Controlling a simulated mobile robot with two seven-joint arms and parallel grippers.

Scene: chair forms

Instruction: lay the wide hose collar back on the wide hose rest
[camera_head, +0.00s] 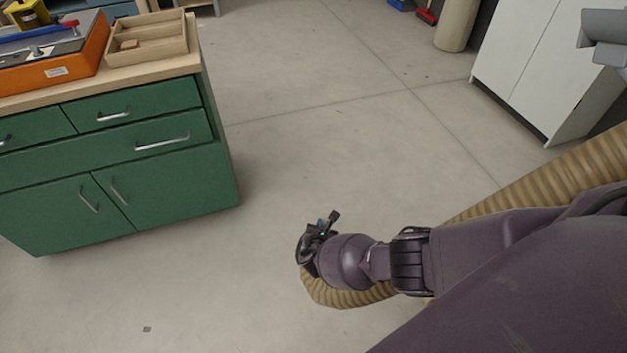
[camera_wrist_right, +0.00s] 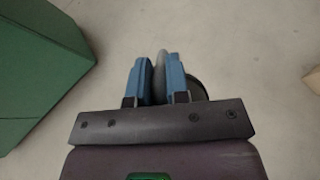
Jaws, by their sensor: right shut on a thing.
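My right gripper (camera_head: 325,222) is out over the open floor, to the right of the green cabinet. In the right wrist view its two blue fingers (camera_wrist_right: 156,78) are shut on a grey piece (camera_wrist_right: 160,68), which I take to be the wide hose collar. A dark rounded edge shows beside the fingers. The tan ribbed hose (camera_head: 345,298) curves from below the gripper and runs behind my right arm to the right edge. I cannot clearly make out the wide hose rest. My left gripper is not in view.
A green cabinet (camera_head: 165,185) stands at left, its wooden top holding an orange box (camera_head: 60,70) and a divided wooden tray (camera_head: 178,45). A white cabinet (camera_head: 545,60) and a grey fitting (camera_head: 605,30) are at upper right. A tan cylinder (camera_head: 457,25) stands behind. The middle floor is clear.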

